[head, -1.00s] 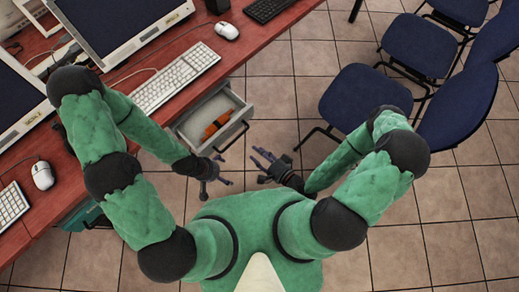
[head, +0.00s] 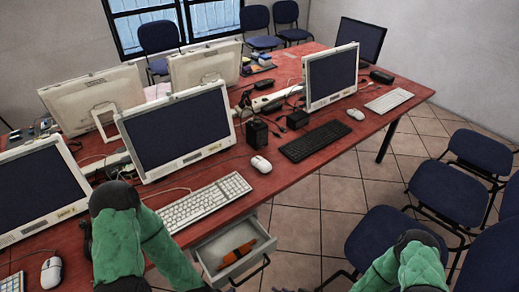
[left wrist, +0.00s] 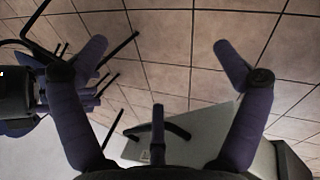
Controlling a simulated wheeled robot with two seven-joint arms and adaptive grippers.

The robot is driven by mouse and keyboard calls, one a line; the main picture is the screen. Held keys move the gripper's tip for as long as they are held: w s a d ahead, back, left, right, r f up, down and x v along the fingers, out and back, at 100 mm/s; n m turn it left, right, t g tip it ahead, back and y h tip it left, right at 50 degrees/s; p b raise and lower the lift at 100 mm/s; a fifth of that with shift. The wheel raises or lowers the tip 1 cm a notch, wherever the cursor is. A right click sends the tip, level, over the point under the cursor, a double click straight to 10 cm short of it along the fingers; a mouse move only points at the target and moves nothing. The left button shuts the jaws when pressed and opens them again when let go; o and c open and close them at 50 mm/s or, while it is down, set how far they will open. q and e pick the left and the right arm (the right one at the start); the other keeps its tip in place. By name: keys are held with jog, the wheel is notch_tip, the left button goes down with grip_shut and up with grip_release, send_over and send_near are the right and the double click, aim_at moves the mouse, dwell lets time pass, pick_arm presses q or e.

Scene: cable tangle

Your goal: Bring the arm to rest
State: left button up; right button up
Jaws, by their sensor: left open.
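My left arm (head: 118,240) comes in at the bottom left of the head view, its upper part over the red desk's front edge. Its hand is below the picture. In the left wrist view my left gripper (left wrist: 160,50) is open, its purple fingers wide apart with nothing between them, above the tiled floor. My right arm (head: 405,268) shows only in part at the bottom right of the head view, its hand out of frame. A dark shape with purple parts (left wrist: 75,98) at the left of the wrist view looks like my right gripper; its opening is unclear.
The red desk (head: 312,172) carries monitors, keyboards and mice. An open drawer (head: 262,262) holding an orange item (head: 236,254) juts out beside my left arm; its front (left wrist: 205,140) shows in the wrist view. Blue chairs (head: 447,193) stand at the right.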

jog(key=s+d+r+n+g+h+p, duration=0.1)
jog(key=s+r+n+g+h, duration=0.2)
jog(key=g, duration=0.4)
jog(key=shift+s+d+r+n, duration=0.3)
jog(key=shift+s+n, duration=0.5)
jog(key=shift+s, duration=0.55)
